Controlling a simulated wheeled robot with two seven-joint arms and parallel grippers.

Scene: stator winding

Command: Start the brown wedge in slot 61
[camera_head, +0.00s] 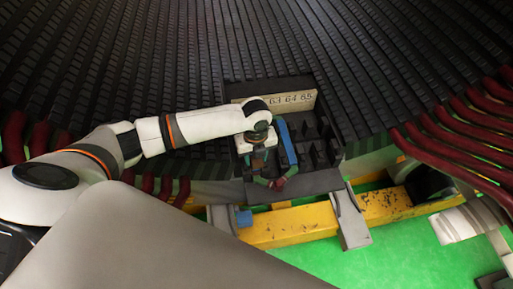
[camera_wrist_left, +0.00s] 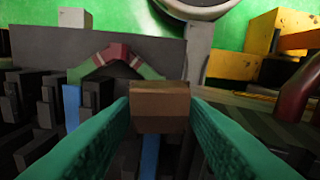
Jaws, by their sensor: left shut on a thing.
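My left gripper (camera_head: 262,176) reaches down over the slotted stator front, just left of the blue strip (camera_head: 286,142). In the left wrist view, my left gripper's two green fingers (camera_wrist_left: 160,120) are shut on the brown wedge (camera_wrist_left: 160,106), whose end face is towards the camera. The wedge is hidden by the gripper in the head view. The number plate (camera_head: 295,100) shows 63, 64 and 65; my arm covers its left part, so slot 61's label is hidden. I cannot tell whether the wedge touches a slot.
A red-and-green coil end (camera_head: 277,183) arches in front of the slots; it also shows in the left wrist view (camera_wrist_left: 117,60). Dark slot teeth (camera_head: 318,140) stand to the right. A yellow beam (camera_head: 290,225) lies below, and red cables (camera_head: 455,125) are at the right.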

